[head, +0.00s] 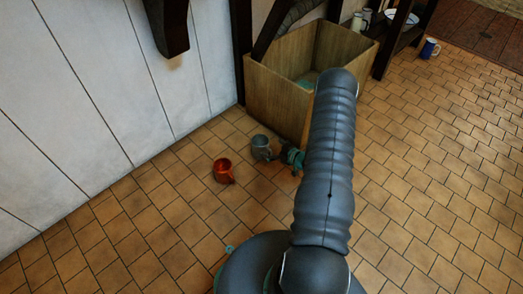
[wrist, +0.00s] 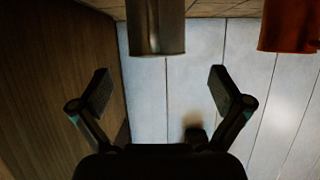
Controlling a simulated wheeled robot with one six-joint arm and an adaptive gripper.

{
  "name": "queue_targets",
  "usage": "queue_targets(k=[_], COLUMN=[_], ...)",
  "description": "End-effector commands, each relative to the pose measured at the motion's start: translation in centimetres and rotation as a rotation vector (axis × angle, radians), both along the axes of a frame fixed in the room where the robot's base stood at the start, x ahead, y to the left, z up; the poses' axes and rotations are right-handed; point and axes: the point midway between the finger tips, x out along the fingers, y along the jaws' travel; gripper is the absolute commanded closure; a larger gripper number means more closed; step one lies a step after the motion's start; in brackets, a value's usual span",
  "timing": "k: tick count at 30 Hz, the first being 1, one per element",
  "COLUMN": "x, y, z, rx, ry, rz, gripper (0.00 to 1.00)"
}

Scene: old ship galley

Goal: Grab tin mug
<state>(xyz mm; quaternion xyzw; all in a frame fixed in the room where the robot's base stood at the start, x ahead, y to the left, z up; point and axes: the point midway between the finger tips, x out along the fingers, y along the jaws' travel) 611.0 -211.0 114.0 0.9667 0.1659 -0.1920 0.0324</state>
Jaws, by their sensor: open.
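The grey metal tin mug (head: 261,149) stands on the tiled floor in the head view, near the front corner of the wooden box. In the wrist view the tin mug (wrist: 156,28) is at the top, slightly left of the middle between the fingers and beyond their tips. My gripper (wrist: 158,88) is open with nothing between its fingers. In the head view my gripper (head: 292,157) is just right of the tin mug, mostly hidden by my arm. I cannot tell whether it touches the mug.
A red-orange mug (head: 222,170) stands left of the tin mug and shows in the wrist view (wrist: 288,24). The wooden box (head: 272,98) is close behind. A white panelled wall (head: 100,90) runs along the left. A blue mug (head: 430,48) is far right. Floor at right is clear.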

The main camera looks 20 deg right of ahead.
Motion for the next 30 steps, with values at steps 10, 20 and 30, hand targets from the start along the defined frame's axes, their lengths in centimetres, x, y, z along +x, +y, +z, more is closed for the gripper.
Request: queue_targets(k=[10, 20, 30], x=[2.6, 6.3, 6.9], y=[0.9, 1.9, 2.0], z=[-1.2, -2.9, -3.1], rx=[-0.001, -0.002, -0.001], ry=[0.001, 0.0, 0.001], rz=[0.0, 0.001, -0.002], gripper=[0.0, 0.0, 0.0])
